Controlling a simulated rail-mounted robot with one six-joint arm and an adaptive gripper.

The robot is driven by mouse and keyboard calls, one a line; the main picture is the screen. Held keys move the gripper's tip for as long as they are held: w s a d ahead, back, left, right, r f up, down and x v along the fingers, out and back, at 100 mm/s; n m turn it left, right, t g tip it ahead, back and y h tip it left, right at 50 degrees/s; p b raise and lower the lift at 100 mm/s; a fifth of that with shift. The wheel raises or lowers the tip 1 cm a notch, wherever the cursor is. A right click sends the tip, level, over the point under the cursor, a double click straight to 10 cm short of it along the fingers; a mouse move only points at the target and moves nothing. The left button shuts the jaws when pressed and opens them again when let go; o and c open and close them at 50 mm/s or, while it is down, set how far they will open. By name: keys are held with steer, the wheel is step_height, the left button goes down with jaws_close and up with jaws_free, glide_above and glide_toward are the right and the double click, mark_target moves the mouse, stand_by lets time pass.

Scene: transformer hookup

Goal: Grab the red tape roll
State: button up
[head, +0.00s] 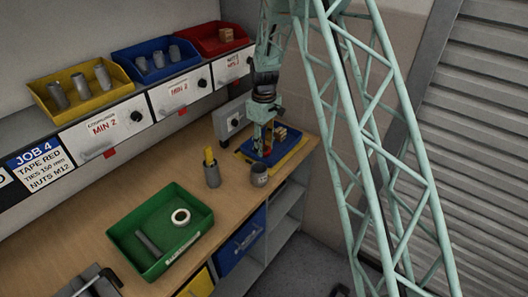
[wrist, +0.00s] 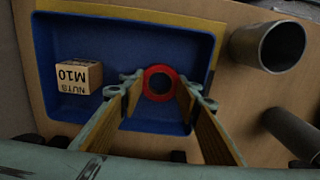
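The red tape roll (wrist: 160,83) lies in the blue tray (wrist: 100,30), toward its right side, and shows as a red ring with a dark hole in the wrist view. My gripper (wrist: 161,86) reaches down over it, one finger on either side of the ring. The fingers are apart, and I cannot tell whether the tips touch the roll. In the head view my gripper (head: 264,152) points down into the blue tray (head: 287,148) at the bench's far end, and the roll is mostly hidden there.
A box marked NUTS M10 (wrist: 78,76) sits left in the blue tray. A grey cup (wrist: 267,46) stands right of it. Bins stand on the shelf.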

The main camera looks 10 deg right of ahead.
steer(key=shift+r, duration=0.15)
steer(key=shift+c, duration=0.2)
step_height(320, 180, up, 10)
steer(key=p, duration=0.1)
stand_by(0.6)
